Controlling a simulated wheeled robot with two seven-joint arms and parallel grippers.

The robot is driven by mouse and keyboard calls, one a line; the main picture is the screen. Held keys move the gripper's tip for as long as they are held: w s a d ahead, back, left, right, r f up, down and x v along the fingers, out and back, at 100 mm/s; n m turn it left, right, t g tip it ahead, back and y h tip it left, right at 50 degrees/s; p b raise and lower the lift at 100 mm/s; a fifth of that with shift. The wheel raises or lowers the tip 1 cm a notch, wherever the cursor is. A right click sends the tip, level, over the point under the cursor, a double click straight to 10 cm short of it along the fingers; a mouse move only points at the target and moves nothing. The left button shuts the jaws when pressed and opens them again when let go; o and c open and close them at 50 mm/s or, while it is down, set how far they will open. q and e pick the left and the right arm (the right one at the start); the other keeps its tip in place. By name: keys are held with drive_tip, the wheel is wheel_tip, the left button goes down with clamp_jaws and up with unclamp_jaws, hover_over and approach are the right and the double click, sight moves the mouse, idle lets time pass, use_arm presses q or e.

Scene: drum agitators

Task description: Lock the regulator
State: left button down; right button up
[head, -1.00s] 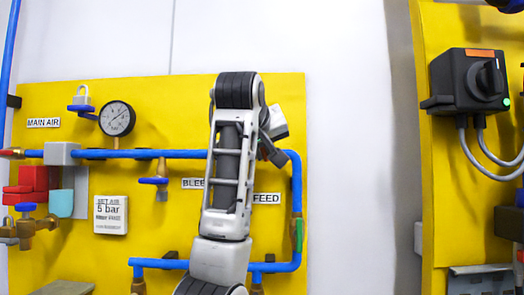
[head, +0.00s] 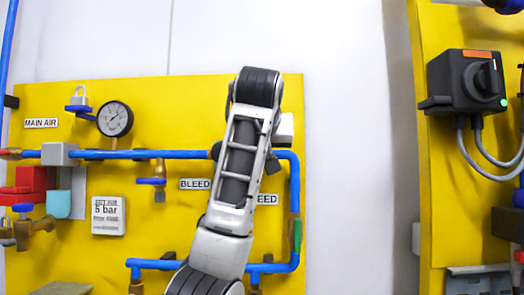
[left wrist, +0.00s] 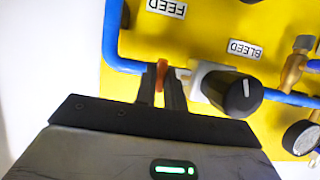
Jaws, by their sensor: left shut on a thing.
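The regulator shows in the left wrist view as a white body (left wrist: 203,73) with a black round knob (left wrist: 236,94) that has a white mark. It sits on the blue pipe. My left gripper (left wrist: 161,70) is beside the knob, its two dark fingers shut on a small orange-red piece (left wrist: 160,77). I cannot tell how that piece joins the regulator. In the head view my arm hides most of the regulator; a white part (head: 285,128) shows to its right. My right gripper is not in view.
A round gauge (head: 115,119), a padlock (head: 79,95) at the main air valve and a "5 bar" sign (head: 109,215) are on the yellow panel (head: 150,225). Blue pipe (head: 296,190) runs down the right side. A black switch box (head: 467,82) is on another panel.

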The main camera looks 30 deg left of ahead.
use_arm(q)
drive_tip(key=shift+f, duration=0.1)
drive_tip(key=c, duration=1.5)
unclamp_jaws()
drive_tip(key=b+v, duration=0.7)
drive_tip(key=v, duration=0.9)
drive_tip(key=shift+b, duration=0.3)
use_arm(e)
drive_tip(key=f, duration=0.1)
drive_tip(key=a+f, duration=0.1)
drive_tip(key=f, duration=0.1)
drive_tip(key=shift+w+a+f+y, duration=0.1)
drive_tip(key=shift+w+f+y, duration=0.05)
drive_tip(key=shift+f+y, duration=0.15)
use_arm(q)
drive_tip(key=shift+w, duration=0.1)
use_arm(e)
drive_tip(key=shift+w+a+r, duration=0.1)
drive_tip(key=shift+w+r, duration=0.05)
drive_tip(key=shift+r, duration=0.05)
